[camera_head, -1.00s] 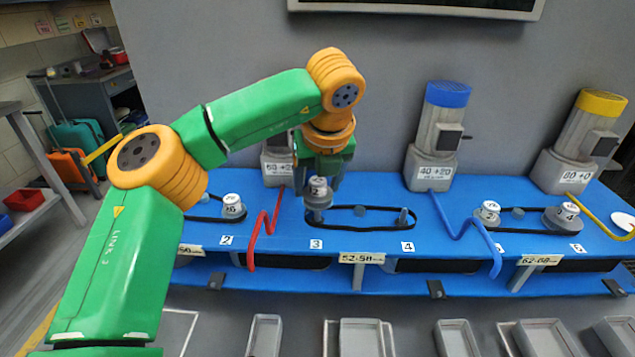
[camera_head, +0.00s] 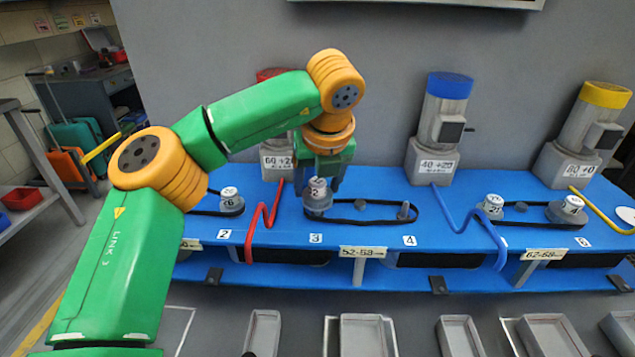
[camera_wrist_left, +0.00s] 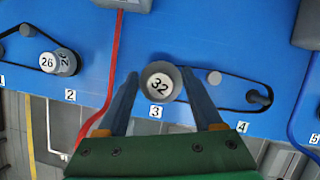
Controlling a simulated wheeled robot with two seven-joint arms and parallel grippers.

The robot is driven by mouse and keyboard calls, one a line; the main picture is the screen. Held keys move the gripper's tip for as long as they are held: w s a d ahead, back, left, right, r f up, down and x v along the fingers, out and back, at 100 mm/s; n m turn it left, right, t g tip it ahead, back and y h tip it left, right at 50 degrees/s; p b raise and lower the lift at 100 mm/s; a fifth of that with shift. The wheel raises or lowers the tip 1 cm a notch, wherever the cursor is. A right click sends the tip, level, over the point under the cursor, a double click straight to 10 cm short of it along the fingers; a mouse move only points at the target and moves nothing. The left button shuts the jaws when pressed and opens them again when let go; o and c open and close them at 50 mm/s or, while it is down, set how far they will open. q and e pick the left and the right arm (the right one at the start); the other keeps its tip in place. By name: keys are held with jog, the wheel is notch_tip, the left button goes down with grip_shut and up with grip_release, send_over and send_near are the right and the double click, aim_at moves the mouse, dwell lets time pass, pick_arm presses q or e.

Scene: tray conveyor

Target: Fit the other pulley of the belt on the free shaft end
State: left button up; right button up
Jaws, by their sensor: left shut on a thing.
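My left gripper (camera_head: 321,184) is shut on a grey pulley with a white top marked 32 (camera_wrist_left: 160,84), at position 3. The pulley (camera_head: 318,196) is upright and low over the blue bench; its underside and the shaft there are hidden. The shaft also shows in the left wrist view (camera_wrist_left: 259,97). A short round grey post (camera_head: 360,205) stands inside the loop. My right gripper is out of view.
To the left, a pulley pair with a belt (camera_head: 231,203) stands at position 2. To the right, another belted pair (camera_head: 533,213) stands near position 6. A red pipe (camera_head: 263,228) and a blue pipe (camera_head: 470,225) flank the middle belt. Grey trays (camera_head: 362,336) lie in front.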

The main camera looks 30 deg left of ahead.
aim_at(319, 186)
pick_arm(q)
jog(key=shift+f+b, duration=1.25)
jog(key=shift+f, duration=0.15)
jog(key=o, duration=1.5)
jog(key=v, duration=0.7)
jog(key=shift+r, duration=0.15)
